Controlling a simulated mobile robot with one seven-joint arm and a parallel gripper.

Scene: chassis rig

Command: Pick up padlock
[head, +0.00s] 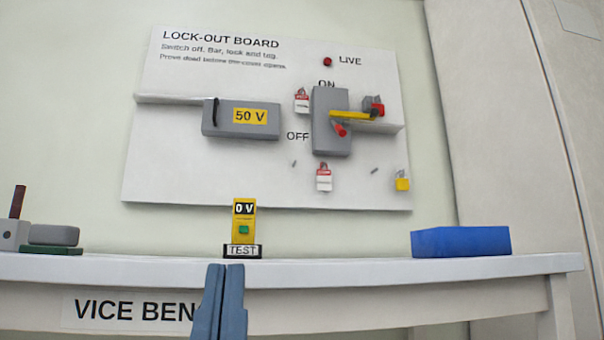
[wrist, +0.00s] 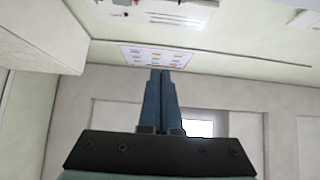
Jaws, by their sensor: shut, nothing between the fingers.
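A small yellow padlock (head: 402,184) with a grey shackle hangs at the lower right of the lock-out board (head: 160,170) in the head view. A small red and grey piece (head: 375,107) sits at the right end of a yellow bar (head: 352,115); I cannot tell whether it is also a padlock. My gripper (head: 225,267) points upward in front of the bench, well to the left of and below the yellow padlock. Its blue-grey fingers are together and empty, as the wrist view (wrist: 160,72) also shows. No padlock is recognisable in the wrist view.
The bench (head: 420,268) crosses below the board. On it stand a yellow tester (head: 244,222) reading 0 V, a blue box (head: 460,242) at right and a vice (head: 50,236) at left. A grey switch box with a red handle (head: 338,129) and red-white tags (head: 324,180) are on the board.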

